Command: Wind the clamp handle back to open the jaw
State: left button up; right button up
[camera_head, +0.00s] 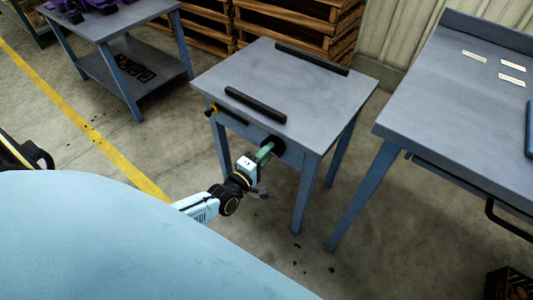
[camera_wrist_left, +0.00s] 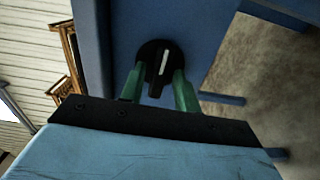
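The clamp handle (camera_head: 272,145) is a black round knob on the front edge of the small grey-blue table (camera_head: 325,90). In the left wrist view the handle (camera_wrist_left: 162,62) is a dark disc with a raised bar and a white mark. My left gripper (camera_head: 267,150) is at the handle. Its green fingers (camera_wrist_left: 159,70) stand apart, one on each side of the bar, with visible gaps to it. Two black jaw bars lie on the tabletop, a front one (camera_head: 255,104) and a back one (camera_head: 312,58), well apart. My right gripper is out of view.
A yellow-and-black fitting (camera_head: 212,109) sits at the table's front left. A larger workbench (camera_head: 450,110) with white labels stands right, a two-shelf table (camera_head: 120,25) back left. Wooden pallets (camera_head: 300,22) are stacked behind. The floor in front is mostly clear.

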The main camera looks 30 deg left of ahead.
pick_arm(q)
jog(key=shift+o, duration=0.4)
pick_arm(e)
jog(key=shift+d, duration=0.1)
